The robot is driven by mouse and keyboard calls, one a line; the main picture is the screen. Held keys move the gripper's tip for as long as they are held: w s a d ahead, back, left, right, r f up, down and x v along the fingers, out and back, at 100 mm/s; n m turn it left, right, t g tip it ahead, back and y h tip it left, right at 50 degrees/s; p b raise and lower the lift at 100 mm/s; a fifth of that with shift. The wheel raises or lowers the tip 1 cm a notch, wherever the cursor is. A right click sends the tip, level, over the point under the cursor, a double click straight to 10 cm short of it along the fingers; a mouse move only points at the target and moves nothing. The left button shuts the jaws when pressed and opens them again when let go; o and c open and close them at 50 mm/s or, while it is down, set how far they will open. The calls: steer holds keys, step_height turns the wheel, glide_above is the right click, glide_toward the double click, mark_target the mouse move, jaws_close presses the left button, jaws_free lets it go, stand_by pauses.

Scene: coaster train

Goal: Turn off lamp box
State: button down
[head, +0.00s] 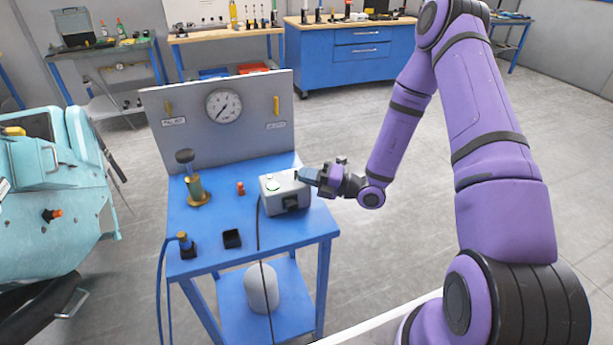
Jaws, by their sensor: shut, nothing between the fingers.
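The lamp box (270,202) is a small grey box on the right side of the blue table. A round green light or button shows on its top at the left, and a dark part is on its front face. A dark cable runs from its left side down over the table's front. My gripper (298,174) is shut and empty. It reaches in from the right, with its fingertips at the box's upper right edge; I cannot tell whether they touch it. The gripper hides part of the box's top right.
The blue table (210,235) also bears a brass valve-like part (198,190), a small red part (241,188) and a black open box (232,239). A grey panel with a gauge (223,106) stands behind. A teal coaster car (60,170) is at left. Floor right of the table is clear.

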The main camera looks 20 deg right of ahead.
steer(key=m, duration=0.1)
steer(key=m+h, duration=0.1)
steer(key=shift+w+r+m+g+h, duration=0.3)
steer(key=shift+w+r+g, duration=0.05)
steer(key=shift+w+g, duration=0.05)
steer(key=shift+w+r+m+g+h, duration=0.15)
steer(key=shift+m+g+h, duration=0.1)
steer(key=shift+m, duration=0.25)
steer(key=shift+w+f+m+g+h, duration=0.15)
steer(key=shift+m+g, duration=0.1)
steer(key=shift+m, duration=0.25)
steer(key=shift+s+d+r, duration=0.15)
steer(key=shift+s+d, duration=0.05)
steer(key=shift+d, duration=0.25)
steer(key=r+v, duration=0.1)
steer(key=v, duration=1.2)
